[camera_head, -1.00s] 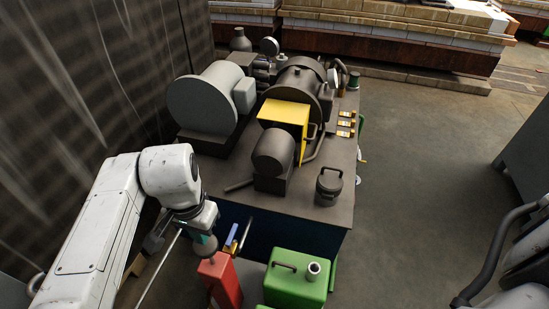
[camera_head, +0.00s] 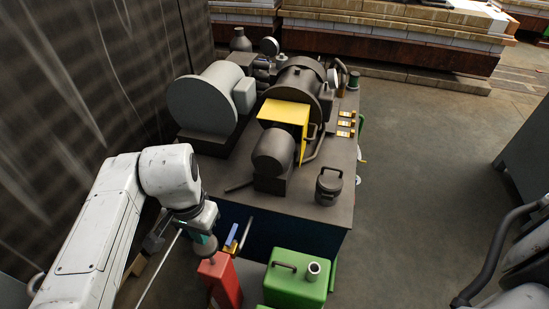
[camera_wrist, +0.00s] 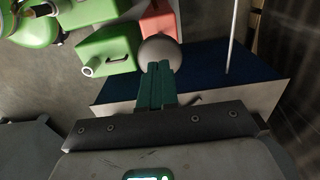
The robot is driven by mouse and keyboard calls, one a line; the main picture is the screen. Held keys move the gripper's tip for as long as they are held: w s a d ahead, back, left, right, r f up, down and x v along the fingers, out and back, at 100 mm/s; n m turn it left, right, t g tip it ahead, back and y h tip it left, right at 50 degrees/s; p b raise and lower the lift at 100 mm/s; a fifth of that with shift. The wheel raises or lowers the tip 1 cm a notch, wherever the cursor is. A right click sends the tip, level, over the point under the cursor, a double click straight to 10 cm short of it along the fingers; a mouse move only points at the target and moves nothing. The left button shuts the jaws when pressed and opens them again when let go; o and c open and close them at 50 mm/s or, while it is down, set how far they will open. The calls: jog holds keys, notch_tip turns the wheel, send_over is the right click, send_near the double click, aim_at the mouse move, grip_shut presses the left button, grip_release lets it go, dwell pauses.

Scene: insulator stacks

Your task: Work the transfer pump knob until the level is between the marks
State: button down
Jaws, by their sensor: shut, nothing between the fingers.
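A round grey knob (camera_head: 206,247) sits on top of a red block-shaped body (camera_head: 222,282) at the lower left of the table's front. In the wrist view the knob (camera_wrist: 160,52) lies straight beyond my fingertips, with the red body (camera_wrist: 158,20) behind it. My gripper (camera_wrist: 157,67) is shut, its two green fingers together with nothing between them. The fingertips overlap the knob's near edge in the picture; I cannot tell whether they touch it. In the head view my gripper (camera_head: 206,224) is just above the knob. No level or marks can be made out.
A green can (camera_head: 297,280) stands right of the red body. A blue-handled brass valve (camera_head: 232,238) is close beside the knob. Behind is a dark bench (camera_head: 335,215) with motors, a yellow guard (camera_head: 284,113) and a lidded pot (camera_head: 328,187). Open floor lies to the right.

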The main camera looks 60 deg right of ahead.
aim_at(206, 246)
jog(key=shift+f, duration=0.15)
jog(key=shift+f+b, duration=1.35)
jog(key=shift+f, duration=1.4)
jog(key=shift+r, duration=0.15)
jog(key=shift+r, duration=0.1)
notch_tip(206, 246, up, 8)
jog(key=p, duration=0.8)
jog(key=shift+r, duration=0.2)
jog(key=shift+f, duration=0.1)
